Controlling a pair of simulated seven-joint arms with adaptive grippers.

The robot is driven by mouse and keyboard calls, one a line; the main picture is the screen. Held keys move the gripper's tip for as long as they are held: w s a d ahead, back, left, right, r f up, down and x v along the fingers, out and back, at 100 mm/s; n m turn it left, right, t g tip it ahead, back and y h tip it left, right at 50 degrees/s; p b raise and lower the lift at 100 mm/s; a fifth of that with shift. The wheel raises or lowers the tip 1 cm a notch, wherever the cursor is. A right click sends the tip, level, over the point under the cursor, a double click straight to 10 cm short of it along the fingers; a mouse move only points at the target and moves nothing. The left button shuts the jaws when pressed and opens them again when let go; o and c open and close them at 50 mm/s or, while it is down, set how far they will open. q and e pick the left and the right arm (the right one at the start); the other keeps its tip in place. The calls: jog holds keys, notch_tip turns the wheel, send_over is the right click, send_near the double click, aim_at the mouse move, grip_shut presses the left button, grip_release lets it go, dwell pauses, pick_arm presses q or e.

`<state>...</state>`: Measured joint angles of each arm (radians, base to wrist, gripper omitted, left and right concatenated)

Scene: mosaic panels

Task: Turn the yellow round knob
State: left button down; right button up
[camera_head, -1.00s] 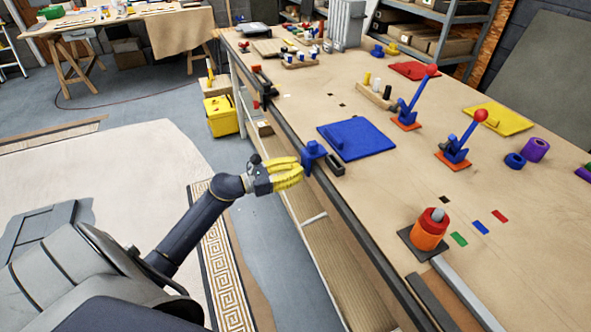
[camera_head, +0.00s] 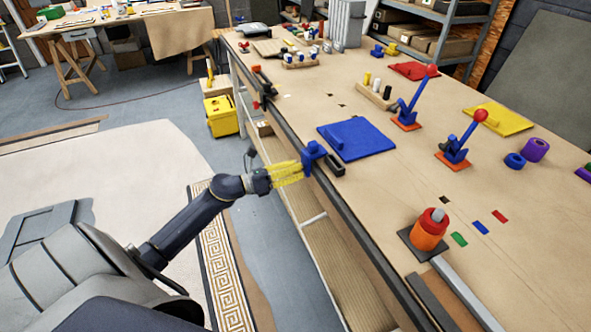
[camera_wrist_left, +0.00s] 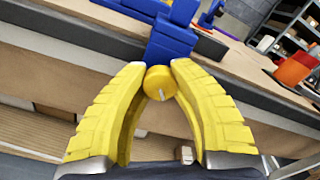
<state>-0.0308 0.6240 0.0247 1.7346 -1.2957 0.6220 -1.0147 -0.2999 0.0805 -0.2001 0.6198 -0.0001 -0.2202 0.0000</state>
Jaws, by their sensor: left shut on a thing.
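The yellow round knob (camera_wrist_left: 160,83) shows in the left wrist view, on the front of a blue block (camera_wrist_left: 172,38) at the bench edge. A light mark runs down its face. My left gripper (camera_wrist_left: 159,74) has yellow fingers, one on each side of the knob, shut on it. In the head view my left gripper (camera_head: 301,170) reaches the blue block (camera_head: 313,152) from the left, and the knob is hidden by the fingers. My right gripper is not in view.
A blue panel (camera_head: 365,141) lies beside the block on the bench. Blue levers with red balls (camera_head: 431,71) stand further back. An orange cylinder (camera_head: 429,236) stands at the near right. The floor left of the bench is free around my arm.

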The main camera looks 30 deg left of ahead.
pick_arm(q)
jog(key=n, duration=0.5)
jog(key=shift+s+d+f+n, duration=0.1)
jog(key=shift+f+n, duration=0.15)
jog(key=shift+n, duration=0.15)
jog(key=n, duration=0.4)
jog(key=shift+n, duration=0.4)
jog(key=shift+d+n, duration=0.1)
jog(key=shift+n, duration=0.2)
jog(key=c, duration=1)
grip_release()
jog(key=shift+r, duration=0.15)
jog(key=v, duration=1.2)
